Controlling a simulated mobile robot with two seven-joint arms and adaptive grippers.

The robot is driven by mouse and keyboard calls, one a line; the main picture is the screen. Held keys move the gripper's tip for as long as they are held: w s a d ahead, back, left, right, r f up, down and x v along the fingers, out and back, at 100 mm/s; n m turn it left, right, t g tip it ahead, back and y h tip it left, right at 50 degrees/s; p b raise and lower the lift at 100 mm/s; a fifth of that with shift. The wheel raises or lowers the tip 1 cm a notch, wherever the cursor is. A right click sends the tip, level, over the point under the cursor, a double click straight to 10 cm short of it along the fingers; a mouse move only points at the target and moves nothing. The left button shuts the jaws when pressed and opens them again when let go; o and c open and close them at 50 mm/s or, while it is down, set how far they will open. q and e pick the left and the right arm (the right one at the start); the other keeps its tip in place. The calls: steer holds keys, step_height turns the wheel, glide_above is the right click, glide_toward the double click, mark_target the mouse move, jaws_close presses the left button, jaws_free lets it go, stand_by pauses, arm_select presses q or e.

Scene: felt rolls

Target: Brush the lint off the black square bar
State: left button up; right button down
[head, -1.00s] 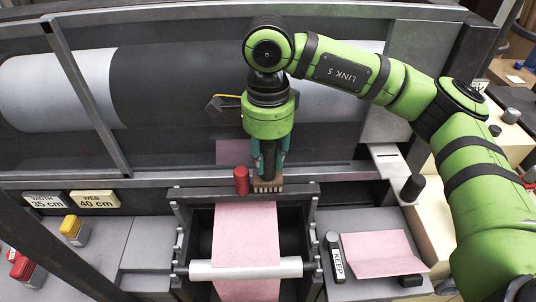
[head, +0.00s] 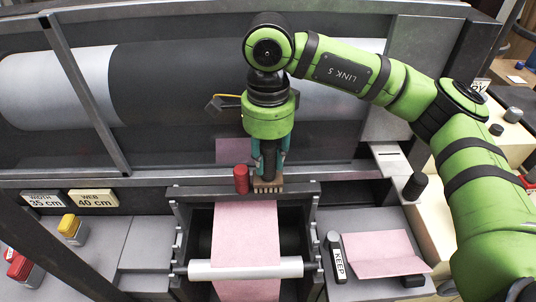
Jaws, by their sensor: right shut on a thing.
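My right gripper (head: 268,172) points down at the middle of the machine. It is shut on a brush with a tan block and bristles (head: 268,184). The brush is at the dark square bar (head: 297,189) that crosses the top of the small roller frame. The bristles look to be at the bar, but I cannot tell whether they touch it. Lint on the bar is too small to make out. My left gripper is not in view.
A red cylinder (head: 241,179) stands close left of the brush. A folded pink felt piece (head: 378,255) and a bar labelled KEEP (head: 337,258) lie on the right shelf. Yellow (head: 71,228) and red (head: 20,267) blocks sit at left. A large dark roll (head: 180,85) lies behind.

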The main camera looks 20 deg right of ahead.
steer(key=shift+f+b, duration=0.3)
steer(key=shift+f, duration=0.1)
steer(key=shift+s, duration=0.15)
steer(key=shift+s+a+r, duration=0.1)
steer(key=shift+s+a, duration=0.1)
steer(key=shift+s, duration=0.3)
steer(key=shift+s+a+r, duration=0.1)
steer(key=shift+s+a, duration=0.05)
steer(key=shift+s, duration=0.35)
steer(key=shift+w+f+b, duration=0.1)
steer(key=shift+b, duration=0.2)
steer(key=shift+w+d+f+b, duration=0.1)
steer(key=shift+w+d+b, duration=0.1)
steer(key=shift+w, duration=0.35)
steer(key=shift+w+d+b, duration=0.1)
steer(key=shift+w+d, duration=0.05)
steer(key=shift+w, duration=0.35)
